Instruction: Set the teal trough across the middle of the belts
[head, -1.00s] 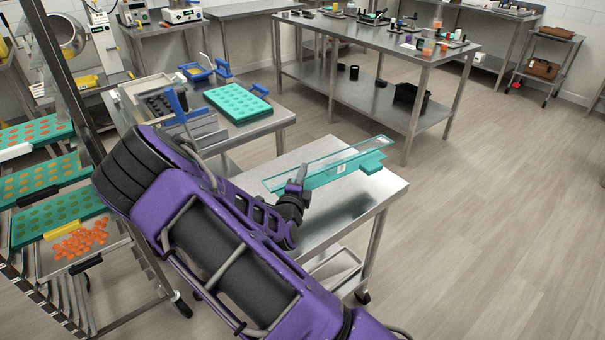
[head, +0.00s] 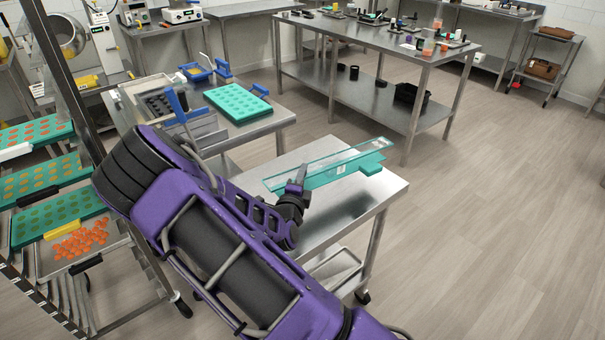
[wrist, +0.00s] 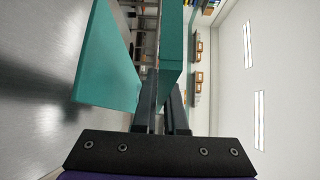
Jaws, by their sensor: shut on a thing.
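The teal trough (head: 352,160) is long and narrow, with clear sides and a small tab at its far right end. It lies over the steel table in the middle of the head view; I cannot tell whether it touches the top. My gripper (head: 299,184) is at the trough's near side and shut on it, with its fingertips partly hidden. In the wrist view, the gripper's dark fingers (wrist: 162,108) close on a teal part of the trough (wrist: 171,40), and a broad teal face shows to the left. I cannot make out the belts for certain.
The steel table (head: 340,212) has bare top in front of the trough. Behind it, another table holds a green mould tray (head: 237,103) and blue-handled equipment. A rack with filled teal trays (head: 45,180) stands at the left. Open floor (head: 490,230) lies to the right.

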